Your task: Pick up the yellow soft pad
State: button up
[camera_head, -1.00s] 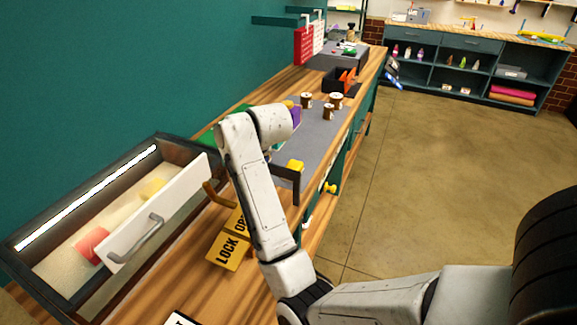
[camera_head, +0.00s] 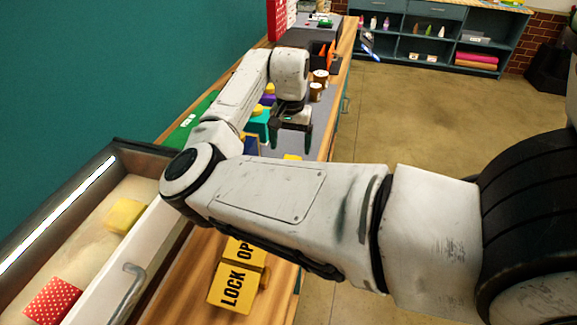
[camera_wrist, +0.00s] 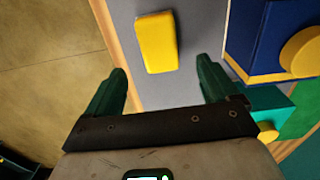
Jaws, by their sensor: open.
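A plain yellow block (camera_wrist: 157,42), likely the soft pad, lies on the grey mat (camera_wrist: 200,20) in the wrist view. In the head view only its top edge (camera_head: 292,157) shows above my arm. My gripper (camera_head: 291,138) is open and empty above the mat, fingers pointing down. In the wrist view my gripper's fingertips (camera_wrist: 161,75) stand apart on either side of the block's near end, not touching it. Another yellow pad (camera_head: 125,215) lies in the lit case at left, so I cannot be sure which one is the soft pad.
A blue box (camera_wrist: 265,40) and a teal box (camera_wrist: 262,108), both with yellow knobs, stand close right of my gripper in the wrist view. The case (camera_head: 60,190) also holds a red dotted pad (camera_head: 52,300). Spools (camera_head: 320,77) stand farther back.

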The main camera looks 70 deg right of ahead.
jog(key=shift+a+f+p, duration=0.1)
jog(key=shift+f+p, duration=0.75)
jog(key=shift+f, duration=3.05)
jog(key=c, duration=1)
jog(key=shift+r, duration=0.1)
jog(key=shift+c, duration=0.2)
notch_tip(320, 180, up, 10)
jog(key=shift+b, duration=0.85)
jog(key=o, duration=0.4)
jog(key=c, duration=0.3)
jog(key=shift+s, duration=0.1)
